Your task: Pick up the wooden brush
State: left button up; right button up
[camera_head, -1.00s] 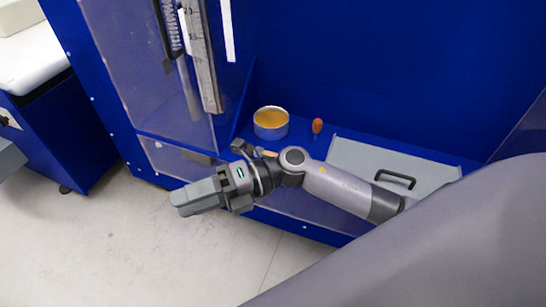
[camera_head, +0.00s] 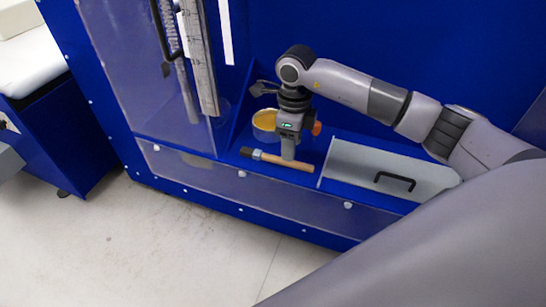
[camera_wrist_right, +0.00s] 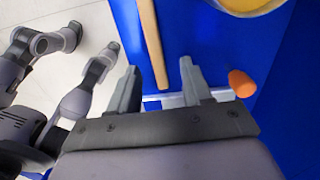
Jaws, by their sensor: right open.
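The wooden brush (camera_head: 287,163) lies on the blue shelf near its front edge, with a light wooden handle to the right and a dark head to the left. In the right wrist view its handle (camera_wrist_right: 152,45) runs down from the top edge towards the space between my fingers. My right gripper (camera_head: 288,158) points down at the handle, just above or at it; I cannot tell if it touches. Its two fingers (camera_wrist_right: 160,88) are apart, with nothing clamped between them. The fingertips partly hide the handle in the head view. My left gripper is not in view.
A round tin with yellow contents (camera_head: 264,122) stands behind the brush. An orange-red knob-like object (camera_head: 317,128) is beside my right gripper. A grey lid (camera_head: 350,160) with a black handle lies to the right. A clear panel (camera_head: 230,180) fronts the shelf.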

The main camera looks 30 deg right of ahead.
jog(key=f, duration=0.4)
jog(key=shift+a+f, duration=0.1)
jog(key=shift+a, duration=0.2)
grip_shut()
jog(key=shift+r, duration=0.2)
notch_tip(320, 180, up, 20)
